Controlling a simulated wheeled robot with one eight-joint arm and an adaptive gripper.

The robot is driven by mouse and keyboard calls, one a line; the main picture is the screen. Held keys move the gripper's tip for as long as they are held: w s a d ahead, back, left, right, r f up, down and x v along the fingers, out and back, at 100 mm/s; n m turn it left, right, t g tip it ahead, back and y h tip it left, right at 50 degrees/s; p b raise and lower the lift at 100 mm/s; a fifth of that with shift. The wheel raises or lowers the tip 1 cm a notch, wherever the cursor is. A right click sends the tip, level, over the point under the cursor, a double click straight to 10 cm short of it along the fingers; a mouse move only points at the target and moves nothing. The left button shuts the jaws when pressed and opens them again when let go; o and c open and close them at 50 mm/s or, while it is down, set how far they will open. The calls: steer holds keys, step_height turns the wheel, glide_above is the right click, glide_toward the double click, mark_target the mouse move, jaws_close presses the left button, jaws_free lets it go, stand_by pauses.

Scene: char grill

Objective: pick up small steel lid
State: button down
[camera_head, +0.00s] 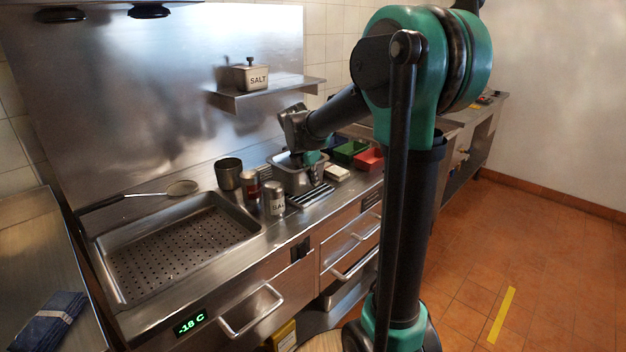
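My gripper (314,170) points down at a small rectangular steel container (291,178) on the counter, right of the shakers. Its fingers are small and partly hidden against the container, so whether they are open or shut cannot be made out. I cannot clearly make out a separate small steel lid; the top of the container is partly covered by my gripper and wrist. Whether the fingers touch the container is unclear.
A salt shaker (274,198), a dark steel cup (229,173) and a perforated tray (180,250) are to the left. Green (350,151) and red (369,158) bins stand to the right. A salt box (251,76) sits on the wall shelf (270,94).

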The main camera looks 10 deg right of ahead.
mark_target(305, 169)
steer(key=shift+f, duration=0.15)
steer(key=c, duration=2.2)
jaws_free()
steer(key=o, duration=0.5)
steer(key=v, duration=1.2)
